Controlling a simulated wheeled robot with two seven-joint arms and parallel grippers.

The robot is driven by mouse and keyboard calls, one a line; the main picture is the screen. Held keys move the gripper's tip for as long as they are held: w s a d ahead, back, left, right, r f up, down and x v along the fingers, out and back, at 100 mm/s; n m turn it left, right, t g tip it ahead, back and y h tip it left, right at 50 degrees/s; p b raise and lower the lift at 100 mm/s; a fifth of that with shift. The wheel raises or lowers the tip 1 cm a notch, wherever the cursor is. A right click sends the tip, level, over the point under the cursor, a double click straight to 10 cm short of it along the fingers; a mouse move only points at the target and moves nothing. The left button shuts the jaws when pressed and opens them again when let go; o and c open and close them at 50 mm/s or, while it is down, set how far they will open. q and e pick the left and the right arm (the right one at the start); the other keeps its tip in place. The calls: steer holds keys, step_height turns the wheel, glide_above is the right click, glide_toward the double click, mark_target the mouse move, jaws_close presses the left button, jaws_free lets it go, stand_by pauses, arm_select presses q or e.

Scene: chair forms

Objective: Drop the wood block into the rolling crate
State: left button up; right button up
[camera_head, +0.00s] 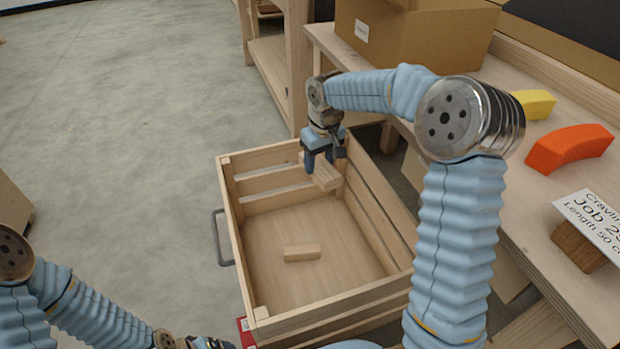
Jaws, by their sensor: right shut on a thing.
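The rolling crate (229,229) is a slatted light-wood box on the floor in the middle of the head view, with a metal handle on its left side. My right gripper (322,166) is over the crate's far right part. It is shut on a light wood block (326,179), which hangs tilted, apparently inside or just above the crate's walls. Another small wood block (301,253) lies flat on the crate floor. My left gripper (212,343) is at the bottom edge, largely cut off, and its jaws cannot be made out.
A wooden workbench (540,210) runs along the right. It bears a cardboard box (415,45), a yellow block (535,103), an orange curved piece (568,148) and a printed sign (595,220) on a brown block. Grey concrete floor lies open at the left.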

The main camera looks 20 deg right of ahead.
mark_target(323, 168)
arm_select(q)
steer(key=f+b, duration=0.1)
steer(key=a+f+b, duration=0.1)
steer(key=f+b, duration=0.2)
steer(key=shift+w+a+f, duration=0.25)
steer(key=shift+w, duration=0.05)
arm_select(e)
step_height(323, 168, down, 6)
steer(key=shift+r, duration=0.1)
steer(key=o, duration=1.2)
arm_select(q)
steer(key=shift+s+d+r+p, duration=0.1)
steer(key=shift+d+r+p, duration=0.2)
steer(key=shift+r+p, duration=0.5)
arm_select(e)
steer(key=r, duration=0.4)
steer(key=s+r, duration=0.1)
steer(key=r, duration=0.8)
steer(key=shift+s+d+r, duration=0.15)
steer(key=shift+s+r, duration=0.15)
steer(key=shift+r, duration=0.05)
